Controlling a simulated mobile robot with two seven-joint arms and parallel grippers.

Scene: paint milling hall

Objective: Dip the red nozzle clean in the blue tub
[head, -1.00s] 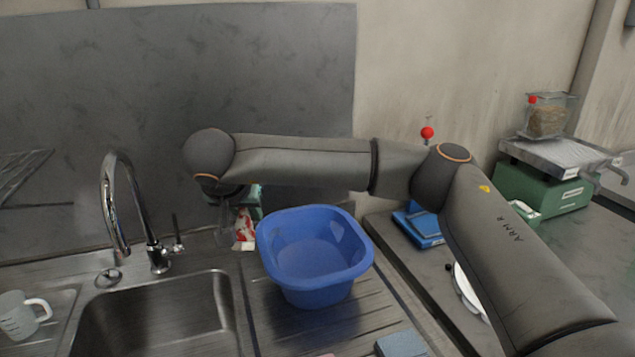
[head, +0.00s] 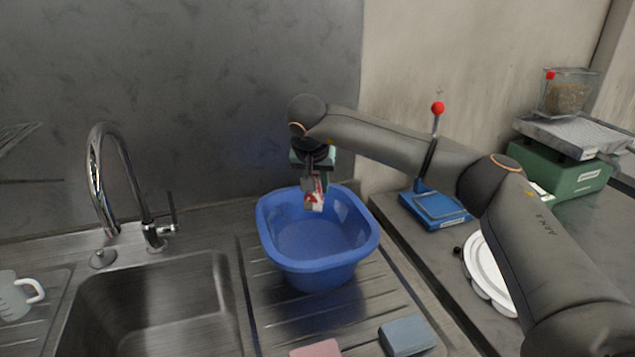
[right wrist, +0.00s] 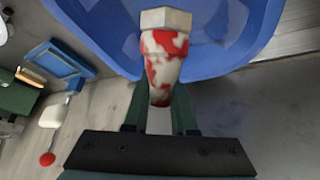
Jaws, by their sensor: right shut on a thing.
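The blue tub (head: 318,262) stands on the ribbed drainboard to the right of the sink. My right gripper (head: 314,186) is over the back part of the tub. It is shut on the red nozzle (head: 314,200), which hangs above the tub's inside. In the right wrist view the nozzle (right wrist: 163,65) is whitish with red patches and has a pale hexagonal end. The fingers (right wrist: 158,112) sit on both sides of it, and the blue tub (right wrist: 95,22) shows behind it. The tub's bottom looks plain blue; I cannot tell the liquid level. My left gripper is not in view.
A tap (head: 112,190) and sink (head: 150,310) are left of the tub. A pink sponge (head: 316,348) and a blue-grey sponge (head: 407,336) lie in front. A blue device with a red-knobbed lever (head: 437,108), plates (head: 486,268) and a green scale (head: 560,170) stand at right.

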